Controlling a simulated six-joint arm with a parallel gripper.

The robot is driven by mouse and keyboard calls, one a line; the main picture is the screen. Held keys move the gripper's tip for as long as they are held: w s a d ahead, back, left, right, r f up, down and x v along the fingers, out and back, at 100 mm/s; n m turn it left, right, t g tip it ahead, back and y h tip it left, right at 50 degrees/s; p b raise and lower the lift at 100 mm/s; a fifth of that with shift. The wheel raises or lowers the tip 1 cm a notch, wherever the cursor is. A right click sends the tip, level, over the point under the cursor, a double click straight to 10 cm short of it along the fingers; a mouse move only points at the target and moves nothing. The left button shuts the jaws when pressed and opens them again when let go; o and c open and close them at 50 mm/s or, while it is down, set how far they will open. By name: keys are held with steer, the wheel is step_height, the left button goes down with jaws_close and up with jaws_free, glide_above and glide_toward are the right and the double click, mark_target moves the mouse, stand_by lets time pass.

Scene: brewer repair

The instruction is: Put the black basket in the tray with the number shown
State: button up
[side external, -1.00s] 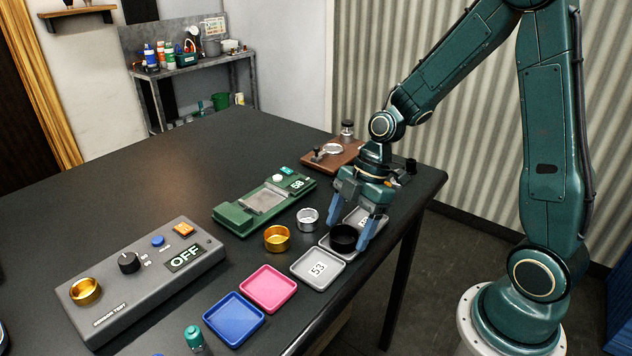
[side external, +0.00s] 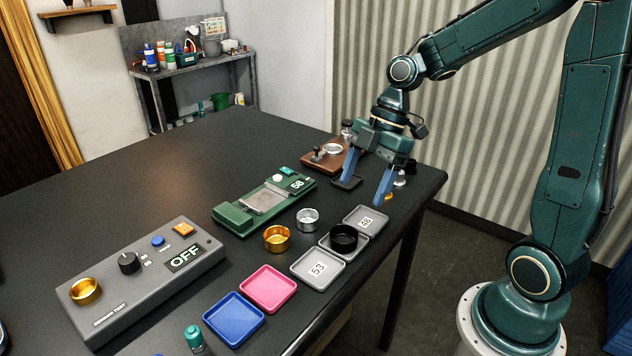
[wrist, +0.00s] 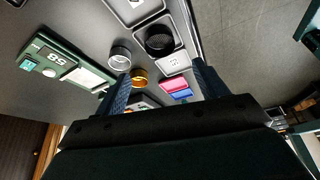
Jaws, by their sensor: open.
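The black basket (side external: 343,238) sits upright in the middle grey tray (side external: 346,257), covering any label there. It also shows in the wrist view (wrist: 160,40). The front grey tray (side external: 318,268) is marked 53 and is empty. The back grey tray (side external: 366,220) is empty, with a label that looks like 58 or 68. The green scale (side external: 234,216) has a display (side external: 297,184) that seems to read 58, though the digits are small. My gripper (side external: 364,190) is open and empty, raised beyond the back grey tray and apart from the basket.
A gold basket (side external: 277,238) and a silver basket (side external: 308,220) stand left of the grey trays. Pink (side external: 268,288) and blue (side external: 234,317) trays lie in front, empty. A grey control box (side external: 140,275) shows OFF. A brown stand (side external: 325,158) is behind. The table's left rear is clear.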

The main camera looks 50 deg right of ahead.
steer(key=shift+v, duration=1.8)
steer(key=s+a+r+m+t+h, duration=0.1)
steer(key=s+r+m+t+h, duration=0.1)
steer(key=s+m, duration=0.4)
steer(key=s+a+r+m+t+h, duration=0.2)
steer(key=s+r+m, duration=0.1)
steer(key=s+m, duration=0.4)
steer(key=shift+s+a+m, duration=0.2)
steer(key=shift+a+m, duration=0.05)
steer(key=shift+m, duration=0.75)
